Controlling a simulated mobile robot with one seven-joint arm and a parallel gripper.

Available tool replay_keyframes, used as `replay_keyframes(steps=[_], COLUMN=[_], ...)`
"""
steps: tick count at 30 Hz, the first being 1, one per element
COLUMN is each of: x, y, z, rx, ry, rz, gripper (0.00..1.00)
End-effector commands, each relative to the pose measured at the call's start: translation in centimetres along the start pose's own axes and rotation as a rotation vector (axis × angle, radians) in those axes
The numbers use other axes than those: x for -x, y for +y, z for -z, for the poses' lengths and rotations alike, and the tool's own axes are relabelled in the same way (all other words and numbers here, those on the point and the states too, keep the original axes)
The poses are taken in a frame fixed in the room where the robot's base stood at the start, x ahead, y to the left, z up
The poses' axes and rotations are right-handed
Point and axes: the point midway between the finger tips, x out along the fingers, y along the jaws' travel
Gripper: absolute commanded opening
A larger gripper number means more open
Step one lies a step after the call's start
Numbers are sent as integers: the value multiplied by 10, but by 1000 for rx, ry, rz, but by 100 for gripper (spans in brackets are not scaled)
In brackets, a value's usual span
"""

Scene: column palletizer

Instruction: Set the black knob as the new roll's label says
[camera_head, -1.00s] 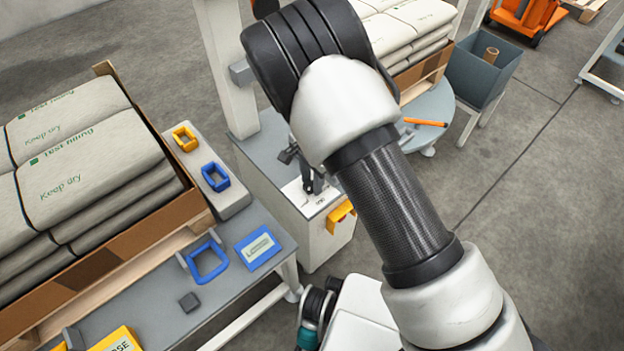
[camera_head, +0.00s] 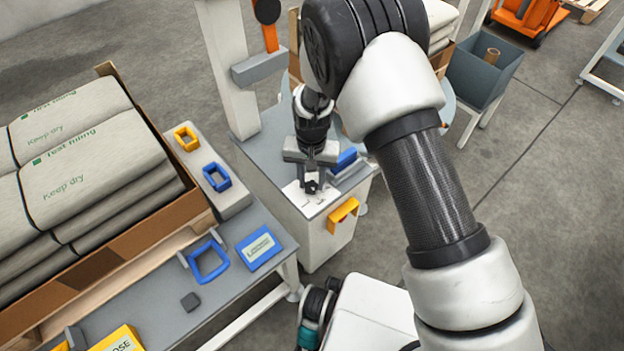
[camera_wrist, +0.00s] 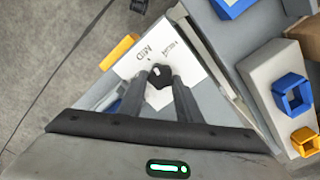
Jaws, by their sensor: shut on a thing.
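The black knob (camera_wrist: 160,75) sits on a white dial plate (camera_wrist: 190,62) on top of the grey cabinet. In the wrist view the plate shows "MID" and another word too small to read surely. My gripper (camera_wrist: 161,84) is shut on the knob, one finger on each side. In the head view my gripper (camera_head: 312,183) reaches down to the plate (camera_head: 303,203) from above, and the knob is mostly hidden between the fingers. A blue-bordered card (camera_head: 258,248) lies on the grey bench; its print is too small to read. I cannot identify the new roll.
A yellow handle (camera_head: 343,215) sticks out of the cabinet's front, close to the plate. An upright post (camera_head: 222,70) stands beside the gripper.

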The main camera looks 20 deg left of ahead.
Motion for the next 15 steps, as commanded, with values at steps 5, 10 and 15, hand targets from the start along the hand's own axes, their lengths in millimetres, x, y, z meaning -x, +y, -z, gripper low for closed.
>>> replay_keyframes(steps=[5, 10, 15], x=[0, 0, 0], y=[0, -1, -1], z=[0, 0, 0], rx=[122, 207, 255], ry=[-1, -1, -1], rz=[1, 0, 0], gripper=[9, 9, 9])
